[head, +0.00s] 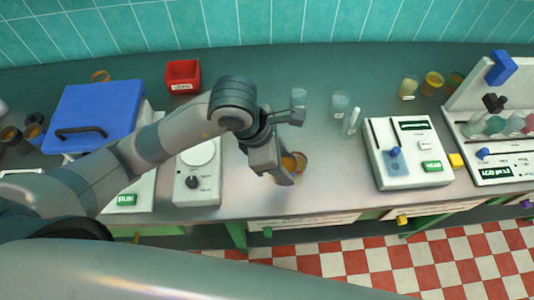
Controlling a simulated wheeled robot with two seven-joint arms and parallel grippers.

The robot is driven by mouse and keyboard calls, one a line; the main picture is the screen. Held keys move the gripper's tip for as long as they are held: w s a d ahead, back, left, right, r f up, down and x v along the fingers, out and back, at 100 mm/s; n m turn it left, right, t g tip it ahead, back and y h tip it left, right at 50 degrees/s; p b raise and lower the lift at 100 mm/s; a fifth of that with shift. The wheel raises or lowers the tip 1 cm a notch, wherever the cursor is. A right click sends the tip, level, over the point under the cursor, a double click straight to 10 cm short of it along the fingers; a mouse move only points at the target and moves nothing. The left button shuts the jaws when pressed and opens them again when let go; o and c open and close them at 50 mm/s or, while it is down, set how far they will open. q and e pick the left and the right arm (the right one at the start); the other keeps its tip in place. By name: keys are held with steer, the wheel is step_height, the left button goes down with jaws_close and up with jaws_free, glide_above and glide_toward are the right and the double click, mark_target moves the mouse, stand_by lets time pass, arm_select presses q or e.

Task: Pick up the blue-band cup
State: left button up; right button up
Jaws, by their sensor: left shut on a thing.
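My left gripper (283,170) reaches in from the left over the front middle of the counter and is shut on a small cup (297,160). The cup shows an amber inside and a darker rim. The fingers hide its near side, and I cannot make out a blue band on it. I cannot tell whether its base touches the counter. My right gripper is not in view.
Pale glass vessels (341,104) stand behind the gripper. A white device (404,177) is to the right. Amber-toned cups (433,82) stand at the back right. A blue-lidded machine (90,105) and red bin (183,75) are left. The counter's middle is partly clear.

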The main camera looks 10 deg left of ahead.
arm_select(q)
steer(key=shift+s+d+r, duration=0.2)
steer(key=shift+d+r, duration=0.1)
steer(key=shift+d, duration=0.15)
steer(key=shift+s+d+r, duration=0.15)
steer(key=shift+d+r, duration=0.15)
steer(key=shift+d, duration=0.15)
